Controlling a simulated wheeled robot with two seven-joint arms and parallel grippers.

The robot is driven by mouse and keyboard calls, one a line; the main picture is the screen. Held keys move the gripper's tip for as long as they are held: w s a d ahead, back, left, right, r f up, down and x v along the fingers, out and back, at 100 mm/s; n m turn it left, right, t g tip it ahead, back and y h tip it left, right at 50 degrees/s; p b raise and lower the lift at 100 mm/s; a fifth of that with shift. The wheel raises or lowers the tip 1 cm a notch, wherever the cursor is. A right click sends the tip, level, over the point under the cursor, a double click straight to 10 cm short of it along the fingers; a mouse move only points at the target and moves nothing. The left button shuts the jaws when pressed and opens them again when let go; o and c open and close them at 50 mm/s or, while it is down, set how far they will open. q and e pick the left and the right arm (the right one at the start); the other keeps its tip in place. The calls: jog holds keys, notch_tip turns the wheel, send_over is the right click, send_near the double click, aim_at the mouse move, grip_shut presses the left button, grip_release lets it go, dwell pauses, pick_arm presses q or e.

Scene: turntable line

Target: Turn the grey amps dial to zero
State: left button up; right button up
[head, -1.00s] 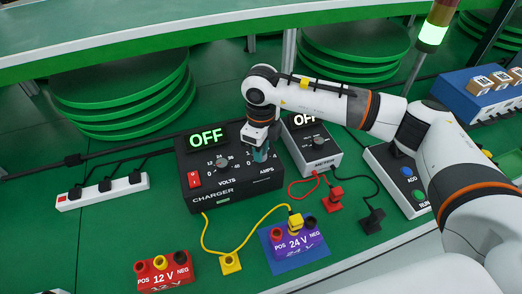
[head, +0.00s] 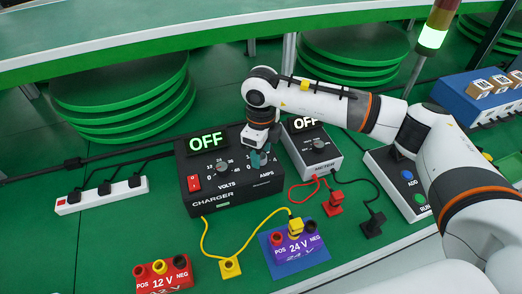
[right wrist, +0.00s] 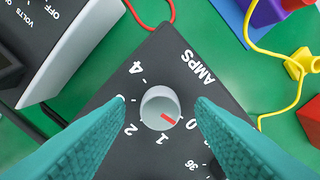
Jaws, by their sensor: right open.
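The black charger (head: 232,199) stands on the green bench with its display reading OFF. Its grey amps dial (right wrist: 154,104) shows in the right wrist view; its red mark points between 1 and 0, nearer 0. In the head view the dial is hidden by my right gripper (head: 260,158), which is over the AMPS side of the charger. In the right wrist view my right gripper (right wrist: 161,103) is open, its teal fingers on either side of the dial with a gap to each. My left gripper is not in view.
The volts dial (head: 222,169) and red switch (head: 194,183) are on the charger's left. The meter (head: 318,160) stands close on its right. A yellow cable (head: 245,250), the 24 V block (head: 285,244) and the 12 V block (head: 163,280) lie in front. A power strip (head: 102,197) is left.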

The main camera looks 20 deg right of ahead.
notch_tip(320, 180, up, 12)
jog(key=b, duration=0.1)
jog(key=shift+f+b, duration=0.15)
jog(key=shift+b, duration=0.15)
